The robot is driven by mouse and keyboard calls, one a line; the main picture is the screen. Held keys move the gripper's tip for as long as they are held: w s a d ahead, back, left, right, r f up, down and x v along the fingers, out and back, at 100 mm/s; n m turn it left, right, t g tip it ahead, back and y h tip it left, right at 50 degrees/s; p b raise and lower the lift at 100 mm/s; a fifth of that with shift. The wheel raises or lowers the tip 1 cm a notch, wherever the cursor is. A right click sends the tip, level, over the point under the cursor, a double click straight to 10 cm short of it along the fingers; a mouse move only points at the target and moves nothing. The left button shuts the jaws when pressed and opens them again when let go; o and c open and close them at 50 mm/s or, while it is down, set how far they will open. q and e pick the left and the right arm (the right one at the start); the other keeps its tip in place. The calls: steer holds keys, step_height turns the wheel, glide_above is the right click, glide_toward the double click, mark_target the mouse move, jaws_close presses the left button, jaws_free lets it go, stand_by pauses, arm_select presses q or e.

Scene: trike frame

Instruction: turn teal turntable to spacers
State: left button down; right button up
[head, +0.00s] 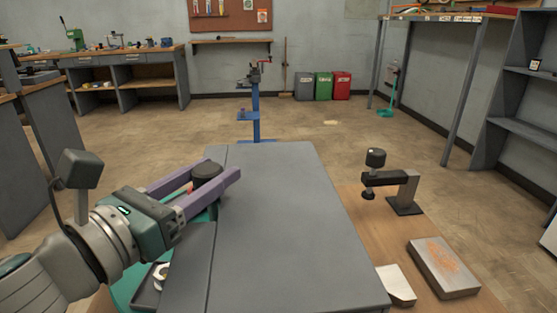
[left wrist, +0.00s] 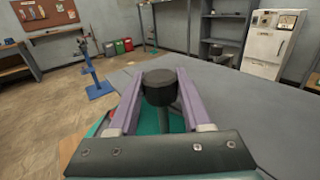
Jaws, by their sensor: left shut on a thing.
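My left gripper (head: 224,171) comes in from the left with its two purple fingers on either side of a black round knob (head: 207,169). In the left wrist view the gripper (left wrist: 160,80) is shut on this black knob (left wrist: 159,90), which stands on a grey stem. A teal surface, seemingly the teal turntable (head: 126,287), shows in part below my left arm. Most of it is hidden by the arm and a large grey panel. A white ring-like part (head: 161,270) sits in a dark tray on it. I cannot make out which parts are the spacers. My right gripper is not in view.
The large grey panel (head: 275,235) fills the middle. On the wooden tabletop (head: 345,197) to its right stand a black-knobbed clamp (head: 408,190), a grey block with an orange patch (head: 443,265) and a smaller pale block (head: 395,284). A blue stand (head: 256,115) is beyond the panel.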

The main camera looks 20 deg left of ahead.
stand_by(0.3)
arm_select(q)
steer(key=shift+c, duration=1.7)
jaws_free()
steer(key=s, duration=0.3)
steer(key=s+a+b, duration=0.1)
steer(key=s, duration=0.5)
steer(key=shift+s+a+b, duration=0.15)
steer(key=shift+s+b, duration=0.05)
steer(key=shift+b, duration=0.1)
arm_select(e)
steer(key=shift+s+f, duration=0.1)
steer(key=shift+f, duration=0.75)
arm_select(q)
steer(key=shift+s, duration=0.25)
steer(key=shift+r, duration=0.1)
